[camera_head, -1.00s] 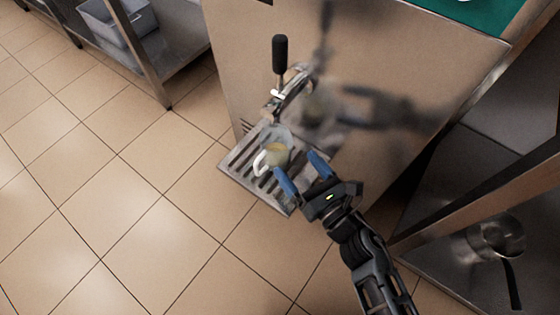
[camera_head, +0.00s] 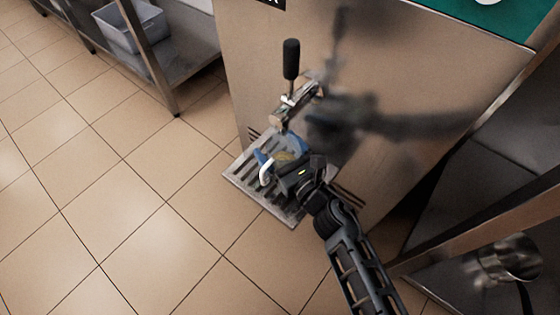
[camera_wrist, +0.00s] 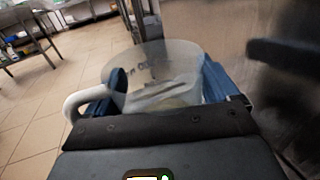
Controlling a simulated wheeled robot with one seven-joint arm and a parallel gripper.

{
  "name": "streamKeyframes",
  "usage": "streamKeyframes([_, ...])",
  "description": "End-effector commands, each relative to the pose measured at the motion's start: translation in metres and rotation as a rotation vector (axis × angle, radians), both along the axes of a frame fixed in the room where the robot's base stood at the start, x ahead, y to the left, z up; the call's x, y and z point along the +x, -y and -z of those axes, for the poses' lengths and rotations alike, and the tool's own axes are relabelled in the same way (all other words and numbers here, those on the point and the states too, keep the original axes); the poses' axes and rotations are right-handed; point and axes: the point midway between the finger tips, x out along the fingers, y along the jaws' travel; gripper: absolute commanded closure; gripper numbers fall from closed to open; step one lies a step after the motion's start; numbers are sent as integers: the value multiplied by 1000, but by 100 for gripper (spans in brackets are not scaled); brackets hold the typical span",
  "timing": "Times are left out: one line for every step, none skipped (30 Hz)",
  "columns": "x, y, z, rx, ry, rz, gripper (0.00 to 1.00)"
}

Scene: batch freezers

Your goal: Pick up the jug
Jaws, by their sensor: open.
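The jug (camera_wrist: 160,70) is a translucent plastic vessel with a white handle and dark markings. In the head view the jug (camera_head: 284,160) stands on the slatted drip tray (camera_head: 240,172), below the dispensing spout, partly hidden by my gripper. Its handle points left. My gripper (camera_head: 276,158) is open, with its blue fingers on either side of the jug. In the wrist view the jug sits between the two fingers, with the left finger passing by the handle. I cannot tell whether the fingers touch the jug. Its base is hidden in the wrist view.
The freezer's steel front (camera_head: 400,75) rises behind the tray, with a black-handled lever (camera_head: 291,60) above the jug. A steel shelf with a grey bin (camera_head: 130,28) stands at upper left. A steel pan (camera_head: 512,258) lies on the right shelf. Tiled floor is clear at left.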

Motion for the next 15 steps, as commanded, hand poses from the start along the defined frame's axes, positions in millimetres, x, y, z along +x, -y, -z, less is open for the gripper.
streamKeyframes([0, 0, 0, 0, 0, 0, 12])
streamKeyframes([0, 0, 0, 0, 0, 0, 12])
streamKeyframes([0, 0, 0, 0, 0, 0, 12])
streamKeyframes([0, 0, 0, 0, 0, 0, 13])
streamKeyframes([0, 0, 0, 0, 0, 0, 16])
streamKeyframes([0, 0, 0, 0, 0, 0, 20])
streamKeyframes([0, 0, 0, 0, 0, 0, 23])
streamKeyframes([0, 0, 0, 0, 0, 0, 26])
streamKeyframes([-1, 0, 0, 0, 0, 0, 30])
streamKeyframes([-1, 0, 0, 0, 0, 0, 32])
streamKeyframes([-1, 0, 0, 0, 0, 0, 35])
streamKeyframes([-1, 0, 0, 0, 0, 0, 39])
streamKeyframes([0, 0, 0, 0, 0, 0, 42])
streamKeyframes([-1, 0, 0, 1, -1, 0, 45])
streamKeyframes([-1, 0, 0, 1, -1, 0, 49])
